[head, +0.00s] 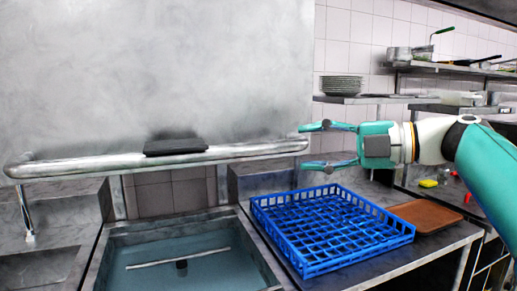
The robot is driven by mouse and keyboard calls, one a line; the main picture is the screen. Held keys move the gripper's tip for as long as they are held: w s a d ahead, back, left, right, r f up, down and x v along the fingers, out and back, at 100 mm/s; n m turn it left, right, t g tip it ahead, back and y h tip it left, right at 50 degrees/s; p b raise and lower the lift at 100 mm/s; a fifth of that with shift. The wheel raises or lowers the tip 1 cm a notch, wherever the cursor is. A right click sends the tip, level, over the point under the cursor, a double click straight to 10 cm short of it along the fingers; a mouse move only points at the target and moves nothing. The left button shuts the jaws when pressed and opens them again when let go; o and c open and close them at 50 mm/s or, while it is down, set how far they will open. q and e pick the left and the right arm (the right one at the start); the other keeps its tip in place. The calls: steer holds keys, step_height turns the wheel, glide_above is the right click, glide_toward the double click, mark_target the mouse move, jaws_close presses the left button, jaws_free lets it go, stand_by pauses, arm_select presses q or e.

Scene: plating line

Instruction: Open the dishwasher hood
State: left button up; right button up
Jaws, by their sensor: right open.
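The dishwasher hood (200,70) is a large grey metal box filling the upper left of the head view. A tubular handle bar (90,166) runs along its lower front edge, with a dark grip piece (175,147) near its middle. Below the hood's lower edge I see a tiled wall and a basin (190,262) with a bar across it. My right gripper (327,145) comes in from the right, its two fingers spread one above the other. It is empty, and its fingertips are close to the right end of the handle bar; I cannot tell whether they touch. My left gripper is not in view.
A blue dish rack (358,257) stands on the counter below my right gripper, with a brown tray (425,215) beside it. A stack of plates (341,85) sits on a wall shelf. Pans (408,55) rest on a higher shelf at the right.

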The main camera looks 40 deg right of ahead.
mark_target(270, 149)
steer(key=p+x, duration=0.1)
steer(key=x, duration=0.9)
steer(key=shift+w+a, duration=0.15)
steer(key=shift+f, duration=0.1)
jaws_close()
